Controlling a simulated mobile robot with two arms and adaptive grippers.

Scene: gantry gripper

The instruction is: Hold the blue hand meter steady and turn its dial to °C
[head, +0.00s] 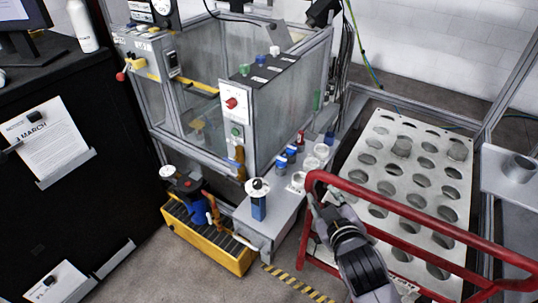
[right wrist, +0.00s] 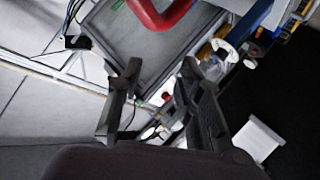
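The blue hand meter (head: 259,208) stands upright at the left front corner of the grey bench, with a round white dial face (head: 257,187) and a dark knob on top. The dial markings are too small to read. My right gripper (head: 314,192) is right of the meter, apart from it, close to the red rail. In the right wrist view its two fingers (right wrist: 161,66) are spread with nothing held between them. A white disc (right wrist: 222,50) in that view may be the meter's dial. My left gripper is not in view.
The red rail (head: 420,208) runs beside my right arm, in front of a perforated metal plate (head: 372,190). A yellow bin (head: 205,238) with a pump stands left of the meter. Blue-capped items and white cups (head: 321,151) stand behind it, beside a framed glass enclosure (head: 300,100).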

